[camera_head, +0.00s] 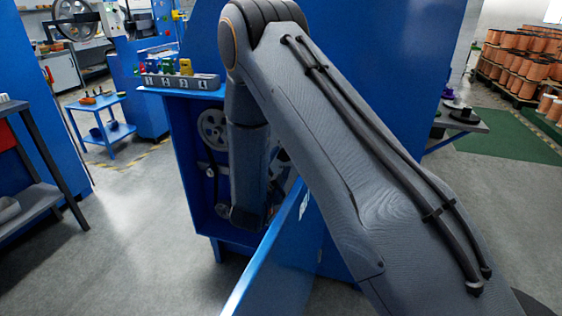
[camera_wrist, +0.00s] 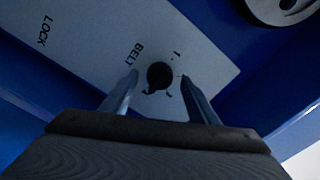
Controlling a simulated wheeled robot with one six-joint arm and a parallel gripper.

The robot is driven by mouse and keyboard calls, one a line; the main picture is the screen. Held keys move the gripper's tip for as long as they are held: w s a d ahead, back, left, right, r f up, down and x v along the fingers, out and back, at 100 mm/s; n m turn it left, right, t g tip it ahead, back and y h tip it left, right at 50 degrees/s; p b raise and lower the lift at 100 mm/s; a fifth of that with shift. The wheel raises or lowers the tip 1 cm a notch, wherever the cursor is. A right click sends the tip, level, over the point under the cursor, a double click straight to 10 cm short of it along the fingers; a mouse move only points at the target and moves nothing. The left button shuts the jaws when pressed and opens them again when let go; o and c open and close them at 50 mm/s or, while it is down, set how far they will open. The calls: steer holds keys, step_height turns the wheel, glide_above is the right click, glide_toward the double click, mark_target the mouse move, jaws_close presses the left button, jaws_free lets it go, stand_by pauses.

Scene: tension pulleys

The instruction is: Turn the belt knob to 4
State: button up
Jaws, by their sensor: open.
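The belt knob (camera_wrist: 159,76) is a small dark round knob on a grey-white plate (camera_wrist: 90,45) in the wrist view. The plate carries the words BELT and LOCK and marks around the knob, too small to read surely. My gripper (camera_wrist: 158,80) is open, with one finger on each side of the knob. I cannot tell whether the fingers touch it. In the head view my arm reaches into the open blue cabinet (camera_head: 185,140) and hides the knob and the gripper.
A pulley wheel (camera_head: 212,128) sits inside the cabinet; a wheel also shows in the wrist view (camera_wrist: 283,8). The open blue door (camera_head: 268,262) stands close to my arm. A numbered rack (camera_head: 180,82) stands on top. A small blue table (camera_head: 97,104) is at left.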

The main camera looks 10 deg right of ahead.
steer(key=v, duration=0.6)
